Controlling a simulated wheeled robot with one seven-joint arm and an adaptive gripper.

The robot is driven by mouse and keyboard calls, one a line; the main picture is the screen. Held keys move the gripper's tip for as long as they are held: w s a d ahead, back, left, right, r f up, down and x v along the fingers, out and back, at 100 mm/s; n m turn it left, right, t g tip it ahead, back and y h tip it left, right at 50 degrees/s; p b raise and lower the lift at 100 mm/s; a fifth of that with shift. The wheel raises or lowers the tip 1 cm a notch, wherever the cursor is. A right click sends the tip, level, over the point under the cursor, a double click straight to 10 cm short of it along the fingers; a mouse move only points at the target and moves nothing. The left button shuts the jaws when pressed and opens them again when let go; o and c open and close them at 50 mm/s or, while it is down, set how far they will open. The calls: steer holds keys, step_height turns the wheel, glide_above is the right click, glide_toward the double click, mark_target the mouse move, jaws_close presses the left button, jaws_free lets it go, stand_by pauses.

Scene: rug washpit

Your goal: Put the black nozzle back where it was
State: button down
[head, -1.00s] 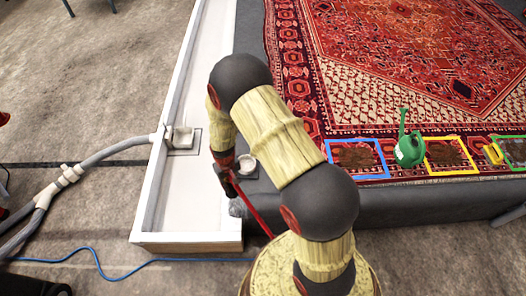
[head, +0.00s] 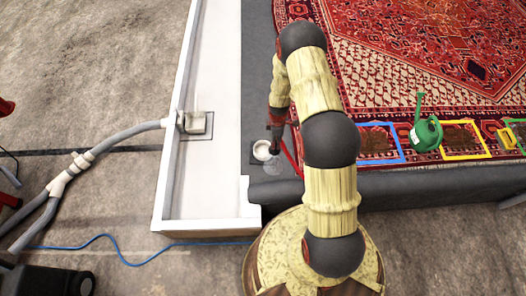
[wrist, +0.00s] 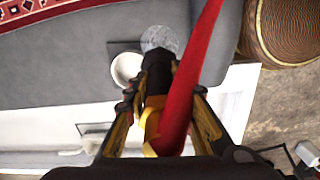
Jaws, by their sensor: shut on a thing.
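My gripper (head: 277,138) is shut on the black nozzle (wrist: 158,76), which shows between its two yellow-and-black fingers in the wrist view. A round, grey, speckled, partly see-through piece (wrist: 160,38) shows at the nozzle's far end; I cannot tell whether it is part of it. A long red piece (wrist: 196,70) runs beside the nozzle, and also shows thin in the head view (head: 291,158). A round whitish cup-like holder (head: 262,150) on a dark square plate sits on the grey ledge, just left of my gripper and apart from it. It also shows in the wrist view (wrist: 126,68).
A white trough (head: 210,180) lies to the left, with a metal fitting (head: 196,123) and a grey hose (head: 125,136). On the red rug (head: 430,50) are a blue frame (head: 403,158), a yellow frame (head: 480,156) and a green watering can (head: 427,132).

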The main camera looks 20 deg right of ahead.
steer(key=d+f+n+p, duration=0.1)
steer(key=d+f+n, duration=0.3)
steer(key=d+n, duration=0.25)
steer(key=shift+m, duration=0.35)
steer(key=shift+w+a+f+b, duration=1.15)
steer(key=shift+w+a+f, duration=0.4)
steer(key=shift+f, duration=0.55)
steer(key=shift+w+a+f+b, duration=1.15)
steer(key=shift+w+f, duration=0.7)
steer(key=shift+f, duration=0.3)
steer(key=shift+w+a+f+b, duration=1.1)
steer(key=shift+w+a+f, duration=0.5)
steer(key=shift+f, duration=0.5)
steer(key=shift+w+d+f, duration=0.1)
steer(key=shift+d, duration=0.05)
steer(key=c, duration=1.5)
jaws_free()
